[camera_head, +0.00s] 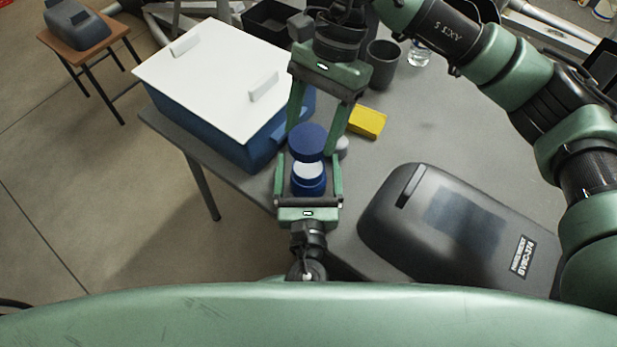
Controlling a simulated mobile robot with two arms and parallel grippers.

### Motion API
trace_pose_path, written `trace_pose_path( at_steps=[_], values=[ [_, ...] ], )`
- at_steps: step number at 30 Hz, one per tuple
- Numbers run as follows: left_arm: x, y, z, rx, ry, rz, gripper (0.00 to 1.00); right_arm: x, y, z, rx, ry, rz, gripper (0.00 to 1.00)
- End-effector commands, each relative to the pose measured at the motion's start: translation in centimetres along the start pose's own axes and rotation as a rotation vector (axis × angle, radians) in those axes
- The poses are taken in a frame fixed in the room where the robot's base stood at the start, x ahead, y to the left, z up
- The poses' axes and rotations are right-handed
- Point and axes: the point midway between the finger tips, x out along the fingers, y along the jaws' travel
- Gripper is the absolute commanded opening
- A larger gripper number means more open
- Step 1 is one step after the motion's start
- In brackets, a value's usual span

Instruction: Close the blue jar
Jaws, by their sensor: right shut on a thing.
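The blue jar (309,186) stands upright with a white top face showing. It sits between the two fingers of my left gripper (309,177), which comes up from the bottom of the picture. Whether those fingers press on the jar I cannot tell. My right gripper (310,138) reaches down from the top and is shut on the round blue lid (308,136). The lid appears just above and behind the jar, slightly tilted and apart from it. The lid hides part of the jar's far rim.
A small grey thing (342,146) lies behind the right gripper's finger.

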Motion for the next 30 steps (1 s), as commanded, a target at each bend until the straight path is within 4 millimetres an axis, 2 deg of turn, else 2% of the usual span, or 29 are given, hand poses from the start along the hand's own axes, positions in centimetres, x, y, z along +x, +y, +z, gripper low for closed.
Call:
trace_pose_path(
  at_steps=[4, 14, 24, 30],
  values=[
    [1.07, 0.01, 0.01, 0.0, 0.0, 0.0, 0.9, -0.01, 0.0, 0.01, 0.0, 0.0, 0.0, 0.22],
    [1.29, 0.01, 0.0, -0.001, 0.001, 0.0, 0.9, 0.0, 0.0, 0.01, 0.0, 0.0, 0.0, 0.22],
    [1.26, 0.02, -0.01, -0.001, 0.001, 0.0, 0.0, 0.0, 0.0, 0.01, 0.0, 0.0, 0.0, 0.22],
    [1.26, 0.02, -0.03, -0.001, 0.001, 0.0, 0.0, 0.81, 0.04, -0.31, 0.001, -0.001, 0.002, 0.22]
  ],
)
